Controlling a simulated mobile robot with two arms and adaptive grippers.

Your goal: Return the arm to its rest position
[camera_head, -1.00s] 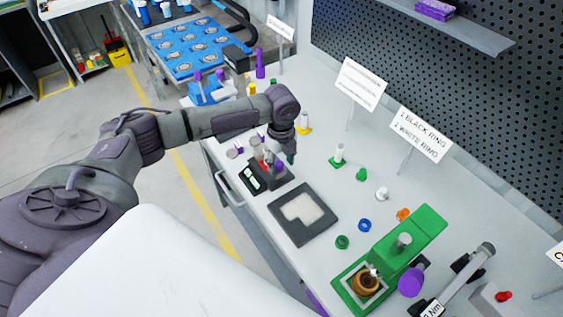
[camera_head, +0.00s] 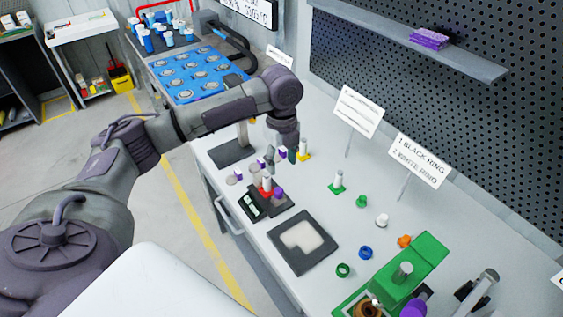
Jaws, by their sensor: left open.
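My left arm (camera_head: 225,112) comes in from the left, bent at the elbow, and reaches over the bench. Its wrist points down. My left gripper (camera_head: 281,155) is open, its fingers apart, and appears empty above the far part of the bench. In the picture it is just above the small black fixture (camera_head: 256,208), which holds a red-and-white piece and a purple piece. Small purple and white parts show around the fingers; I cannot tell how close they are. My right gripper is out of view.
A black tray (camera_head: 272,243) with a pale recess lies nearer. Small coloured parts, including a green ring (camera_head: 343,270) and a blue ring (camera_head: 365,252), stand right of it. A green pump block (camera_head: 418,262) is at lower right. Sign cards (camera_head: 420,160) stand near the pegboard.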

